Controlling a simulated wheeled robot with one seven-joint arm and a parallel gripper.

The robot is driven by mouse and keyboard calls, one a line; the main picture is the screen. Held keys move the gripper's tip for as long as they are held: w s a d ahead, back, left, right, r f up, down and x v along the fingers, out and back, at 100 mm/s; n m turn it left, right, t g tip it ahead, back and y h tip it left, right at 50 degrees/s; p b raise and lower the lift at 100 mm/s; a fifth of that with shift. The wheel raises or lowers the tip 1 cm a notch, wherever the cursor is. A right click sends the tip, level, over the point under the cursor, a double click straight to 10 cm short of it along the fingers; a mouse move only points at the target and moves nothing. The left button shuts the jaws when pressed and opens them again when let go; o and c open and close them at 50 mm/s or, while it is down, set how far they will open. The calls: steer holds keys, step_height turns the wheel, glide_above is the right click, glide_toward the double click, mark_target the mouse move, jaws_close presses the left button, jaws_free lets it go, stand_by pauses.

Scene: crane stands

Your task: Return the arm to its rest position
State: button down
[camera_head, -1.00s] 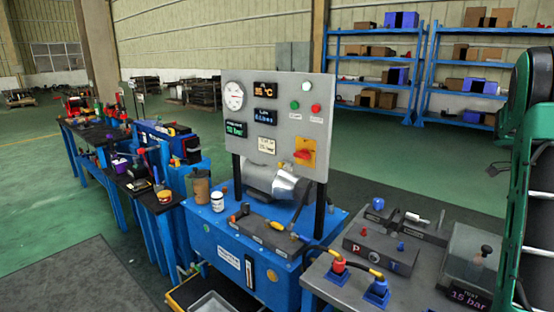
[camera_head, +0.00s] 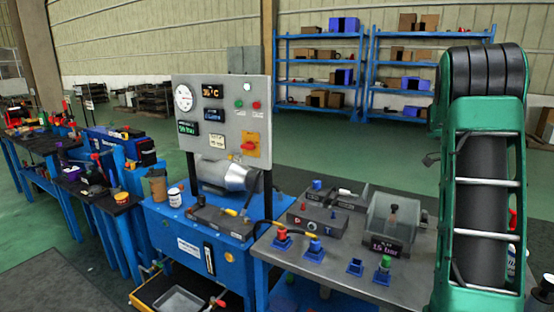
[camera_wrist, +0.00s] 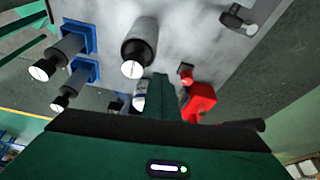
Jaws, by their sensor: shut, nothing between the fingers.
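My green arm (camera_head: 482,190) stands upright at the right of the head view, in front of the right end of the grey table. Its end and the fingers do not show there. In the wrist view my gripper (camera_wrist: 161,88) is shut and empty, its dark green fingers together above a grey surface. Two smaller ones have blue square bases (camera_wrist: 80,38). A red part (camera_wrist: 199,102) lies just right of the fingers, with no contact visible.
The grey table (camera_head: 335,278) carries a clear-walled box (camera_head: 390,222) and blue sockets with coloured plugs. Left of it, a blue bench (camera_head: 215,262) carries an upright gauge panel (camera_head: 222,132). Blue shelves (camera_head: 320,68) stand far back, with open green floor before them.

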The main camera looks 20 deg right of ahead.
steer(key=w+a+r+n+t, duration=0.1)
steer(key=w+a+n+t, duration=0.1)
steer(key=a+n, duration=0.75)
steer(key=w+a+r+n+t, duration=0.1)
steer(key=w+a+n+t, duration=0.2)
steer(key=a, duration=1.2)
steer(key=s+a+n+t+y, duration=0.1)
steer(key=s+a+n, duration=0.2)
steer(key=a+n, duration=0.5)
steer(key=s+a+n+t+y, duration=0.15)
steer(key=s+a+n, duration=0.25)
steer(key=a, duration=0.8)
steer(key=s+d+f+m+g, duration=0.1)
steer(key=s+d, duration=0.3)
steer(key=s, duration=0.5)
steer(key=s+d+f+m+g, duration=0.2)
steer(key=s+d+m+g, duration=0.2)
steer(key=s, duration=0.5)
steer(key=shift+d+y, duration=0.35)
